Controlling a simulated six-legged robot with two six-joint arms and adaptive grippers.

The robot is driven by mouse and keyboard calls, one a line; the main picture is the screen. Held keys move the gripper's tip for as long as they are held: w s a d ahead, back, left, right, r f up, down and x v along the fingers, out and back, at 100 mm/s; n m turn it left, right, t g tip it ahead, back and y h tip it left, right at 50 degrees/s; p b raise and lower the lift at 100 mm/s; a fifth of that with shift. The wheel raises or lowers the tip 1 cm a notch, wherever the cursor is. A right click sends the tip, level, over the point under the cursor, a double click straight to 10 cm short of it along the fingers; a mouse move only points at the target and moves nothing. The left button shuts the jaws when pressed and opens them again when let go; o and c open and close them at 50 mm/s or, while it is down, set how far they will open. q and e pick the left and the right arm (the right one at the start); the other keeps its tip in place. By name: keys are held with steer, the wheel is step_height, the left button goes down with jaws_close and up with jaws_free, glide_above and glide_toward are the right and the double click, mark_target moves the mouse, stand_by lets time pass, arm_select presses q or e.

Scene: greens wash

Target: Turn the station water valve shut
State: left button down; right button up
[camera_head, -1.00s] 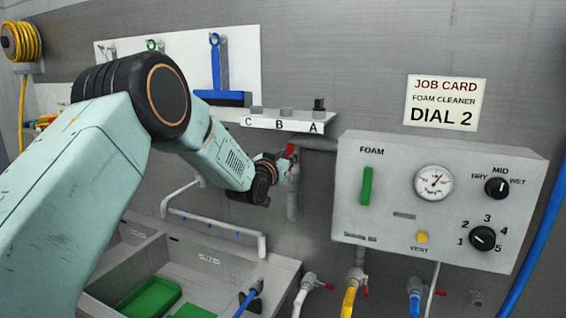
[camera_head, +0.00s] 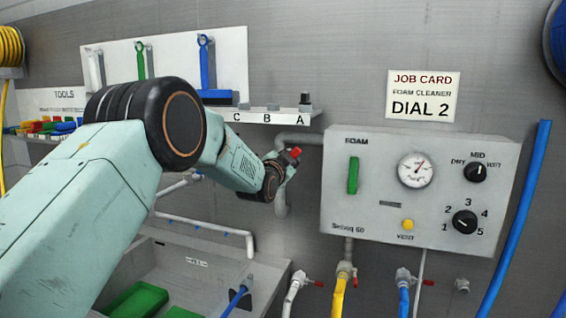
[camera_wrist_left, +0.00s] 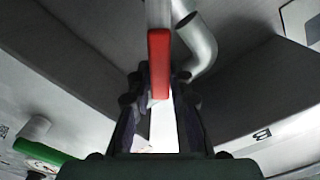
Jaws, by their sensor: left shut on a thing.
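The station water valve's red handle (camera_head: 295,152) shows on the grey pipe left of the foam panel, tilted up to the right. My left gripper (camera_head: 283,165) is at the handle, its fingers partly hidden in the head view. In the left wrist view the red handle (camera_wrist_left: 159,60) runs down between the dark fingers of my gripper (camera_wrist_left: 160,92), which are shut on it. The grey pipe (camera_wrist_left: 196,42) bends behind the handle. My right gripper is not in view.
The foam panel (camera_head: 340,205) is close on the right, with a gauge, dials and a yellow vent button. A lettered shelf (camera_head: 255,121) is just above my gripper. The sink (camera_head: 262,272) with green trays lies below. Several red-handled hose taps (camera_head: 344,268) are under the panel.

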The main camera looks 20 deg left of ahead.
arm_select(q)
steer(key=d+f+m+b, duration=0.3)
steer(key=f+m+b, duration=0.2)
steer(key=m, duration=0.5)
steer(key=shift+f, duration=0.8)
steer(key=c, duration=1.2)
jaws_free()
steer(key=shift+d, duration=0.1)
steer(key=s, duration=1.2)
steer(key=shift+d, duration=0.3)
steer(key=shift+w, duration=0.1)
